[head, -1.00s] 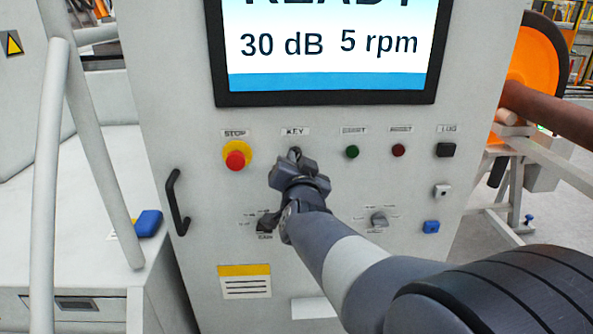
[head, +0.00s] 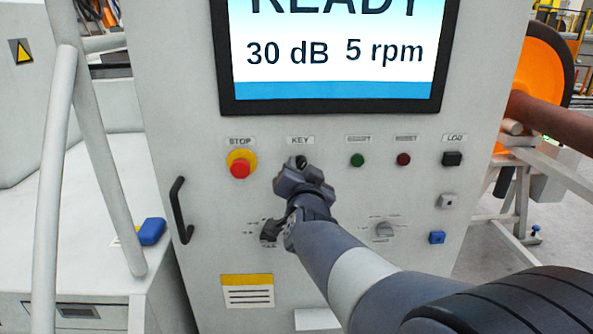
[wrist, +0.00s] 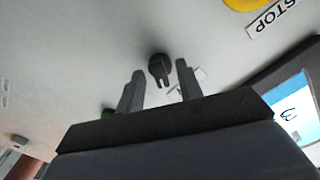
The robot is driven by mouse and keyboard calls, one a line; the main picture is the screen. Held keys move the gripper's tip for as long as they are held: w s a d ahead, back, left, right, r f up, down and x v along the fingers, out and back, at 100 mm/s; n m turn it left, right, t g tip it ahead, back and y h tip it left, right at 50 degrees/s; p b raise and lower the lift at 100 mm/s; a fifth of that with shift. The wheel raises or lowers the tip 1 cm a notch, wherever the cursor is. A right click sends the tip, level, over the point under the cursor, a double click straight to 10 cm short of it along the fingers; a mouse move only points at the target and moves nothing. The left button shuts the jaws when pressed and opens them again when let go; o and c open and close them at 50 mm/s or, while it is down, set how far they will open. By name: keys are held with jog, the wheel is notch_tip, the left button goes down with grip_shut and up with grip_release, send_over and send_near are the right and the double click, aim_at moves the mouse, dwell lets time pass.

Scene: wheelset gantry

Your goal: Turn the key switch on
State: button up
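The key switch (head: 301,161) is a small dark switch on the light grey cabinet front, under the KEY label. In the head view my gripper (head: 303,168) covers its lower part. In the wrist view the dark key switch (wrist: 160,68) shows more fully, with its narrow key part pointing down in the picture. My gripper (wrist: 159,77) is open, its two fingers apart, one to each side of the key in that view. The key appears between and slightly beyond the fingertips. I see no contact; the exact gap in depth cannot be told.
A red stop button (head: 240,168) on a yellow collar is left of the key. Green (head: 357,160) and dark red (head: 403,159) buttons are right. Rotary knobs (head: 384,230) sit below. The screen (head: 335,50) is above, and a black handle (head: 180,210) is at left.

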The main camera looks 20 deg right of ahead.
jog(key=p+v, duration=0.2)
jog(key=v, duration=0.9)
jog(key=shift+w+d, duration=0.1)
jog(key=shift+w, duration=0.05)
jog(key=b+x, duration=0.2)
jog(key=x, duration=0.8)
jog(key=shift+w+d, duration=0.1)
jog(key=shift+w, duration=0.2)
jog(key=shift+s, duration=0.1)
